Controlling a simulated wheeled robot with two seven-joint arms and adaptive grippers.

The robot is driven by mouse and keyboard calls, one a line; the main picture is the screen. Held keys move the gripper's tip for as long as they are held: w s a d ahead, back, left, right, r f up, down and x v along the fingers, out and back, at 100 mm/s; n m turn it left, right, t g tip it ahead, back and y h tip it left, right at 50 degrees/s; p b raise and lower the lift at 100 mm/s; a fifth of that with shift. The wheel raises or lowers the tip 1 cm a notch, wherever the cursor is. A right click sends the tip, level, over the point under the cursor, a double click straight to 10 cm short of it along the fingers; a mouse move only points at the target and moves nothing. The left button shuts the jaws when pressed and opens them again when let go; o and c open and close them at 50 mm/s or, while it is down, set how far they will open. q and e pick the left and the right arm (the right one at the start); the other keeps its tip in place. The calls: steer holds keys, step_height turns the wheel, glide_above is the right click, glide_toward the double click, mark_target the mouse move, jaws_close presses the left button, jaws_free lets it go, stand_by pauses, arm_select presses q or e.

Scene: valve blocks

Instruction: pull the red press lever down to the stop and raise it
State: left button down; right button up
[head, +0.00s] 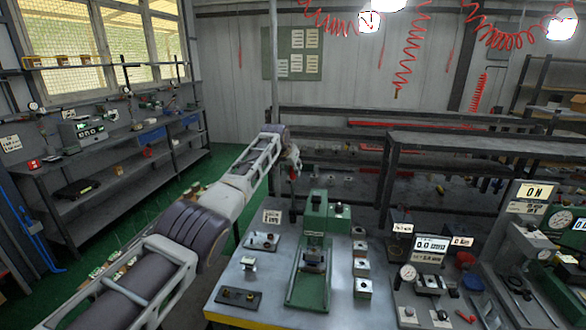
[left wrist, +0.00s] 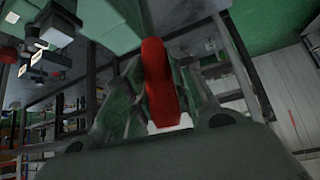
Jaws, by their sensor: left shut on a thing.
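The green press (head: 311,262) stands upright on the grey workbench, with its column and base in the middle of the head view. My left gripper (head: 293,168) is at the upper left of the press, at the end of my left arm. In the left wrist view, the red press lever (left wrist: 159,75) runs between the two fingers of this gripper (left wrist: 157,95), which is shut on it. In the head view the lever is mostly hidden and too small to make out clearly. My right gripper does not show.
Small valve blocks and fittings (head: 362,267) stand right of the press, and a dark plate (head: 239,297) lies left of it. Gauges and displays (head: 431,245) crowd the bench at right. Shelves (head: 470,142) stand behind the bench.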

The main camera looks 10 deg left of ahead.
arm_select(q)
steer(key=shift+r, duration=0.15)
steer(key=c, duration=1.5)
jaws_free()
steer(key=shift+w, duration=0.1)
steer(key=o, duration=0.3)
steer(key=shift+w+f, duration=0.15)
steer(key=shift+f, duration=0.05)
steer(key=shift+r, duration=0.1)
steer(key=shift+s+r, duration=0.15)
steer(key=shift+s, duration=0.1)
steer(key=v, duration=1.1)
steer(key=shift+s, duration=0.15)
steer(key=shift+a+r, duration=0.1)
